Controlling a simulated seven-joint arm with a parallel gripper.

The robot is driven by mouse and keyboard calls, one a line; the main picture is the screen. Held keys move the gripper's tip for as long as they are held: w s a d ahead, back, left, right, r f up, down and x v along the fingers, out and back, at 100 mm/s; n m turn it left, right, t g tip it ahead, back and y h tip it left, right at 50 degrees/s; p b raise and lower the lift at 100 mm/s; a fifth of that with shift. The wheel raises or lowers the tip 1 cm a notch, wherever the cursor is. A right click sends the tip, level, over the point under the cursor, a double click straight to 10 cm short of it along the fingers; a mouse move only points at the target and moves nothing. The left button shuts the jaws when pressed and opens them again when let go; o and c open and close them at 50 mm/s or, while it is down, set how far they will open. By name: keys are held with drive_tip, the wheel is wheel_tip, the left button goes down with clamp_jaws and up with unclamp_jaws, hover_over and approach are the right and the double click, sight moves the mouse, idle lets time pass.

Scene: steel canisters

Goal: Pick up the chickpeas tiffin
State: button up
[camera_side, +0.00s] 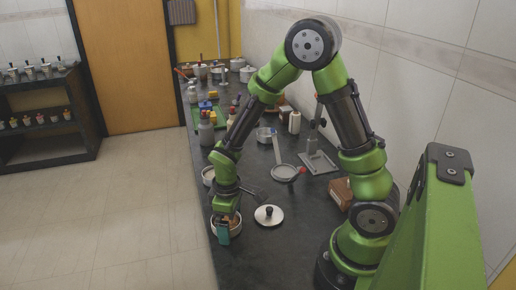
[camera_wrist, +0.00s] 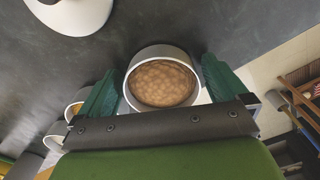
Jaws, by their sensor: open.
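The chickpeas tiffin (camera_wrist: 131,92) is a round steel canister with tan, lumpy contents, uncovered, in the middle of the wrist view. My gripper (camera_wrist: 158,72) is open, with one green finger on each side of the tiffin. Small gaps seem to show beside the walls; whether either finger touches cannot be told. In the side view my gripper (camera_side: 224,234) is low at the counter's near left edge, around the tiffin (camera_side: 237,220), which it partly hides.
A steel lid with a black knob (camera_side: 268,215) lies right of the tiffin on the dark counter. Another canister (camera_side: 208,176) stands behind it near the edge. A pan (camera_side: 284,172) and a brown block (camera_side: 341,193) are farther right. Crowded bottles and pots fill the far end.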

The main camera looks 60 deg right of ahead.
drive_tip(key=shift+c, duration=0.5)
drive_tip(key=c, duration=0.8)
drive_tip(key=shift+r, duration=0.25)
wheel_tip(320, 180, up, 8)
drive_tip(key=s+d+m, duration=0.1)
drive_tip(key=d+m, duration=0.1)
drive_tip(key=d, duration=0.7)
drive_tip(key=s+d+f+m, duration=0.1)
drive_tip(key=s+d+m, duration=0.1)
drive_tip(key=d, duration=0.8)
drive_tip(key=s+d+m, duration=0.1)
drive_tip(key=d+m, duration=0.1)
drive_tip(key=d, duration=0.7)
drive_tip(key=shift+s+d+f+m, duration=0.15)
drive_tip(key=shift+s+m, duration=0.1)
drive_tip(key=shift+m, duration=0.15)
drive_tip(key=shift+w+d, duration=0.25)
drive_tip(key=shift+d, duration=0.05)
drive_tip(key=shift+f+n, duration=0.15)
drive_tip(key=shift+n, duration=0.25)
drive_tip(key=shift+f, duration=2.45)
